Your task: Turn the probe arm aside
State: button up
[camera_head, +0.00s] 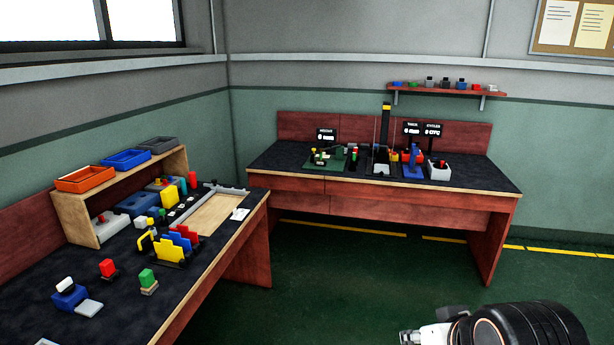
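The probe arm is too small to pick out for certain. A cluster of small devices stands on the dark top of the back bench (470,182), with a tall black post with a yellow band (386,108), thin upright rods, a blue fixture (413,165) and a green-based fixture (327,158). Any of these may carry the probe arm. A black rounded part of my own arm with a pale metal end shows at the bottom right, far from the bench. My gripper's fingers are not in view.
A wall shelf (446,91) with small blocks hangs above. The left bench (130,308) holds a wooden rack (77,220), trays and coloured blocks. The green floor (330,280) between the benches is clear.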

aim_at(330, 143)
jog(key=i, duration=1.95)
